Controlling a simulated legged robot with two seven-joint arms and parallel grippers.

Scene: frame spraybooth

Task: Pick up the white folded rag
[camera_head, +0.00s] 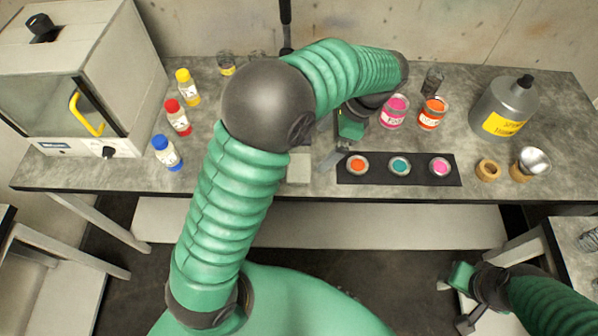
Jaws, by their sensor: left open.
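The white folded rag (299,168) looks like a small pale flat rectangle on the grey bench, near its front edge. It lies just right of my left upper arm, which may cover part of it. My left gripper (326,148) is open and points down to the left, just right of the rag. The rag does not appear to be held, but whether a finger touches it cannot be told. My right gripper (456,303) is low at the right, away from the bench top; its jaw opening is unclear.
A black strip (377,178) with three small paint cups lies right of the rag. Pink (394,112) and orange (432,114) cans stand behind it. A grey bottle (505,106) is farther right. Coloured bottles (178,117) and a glass-fronted cabinet (75,75) stand left.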

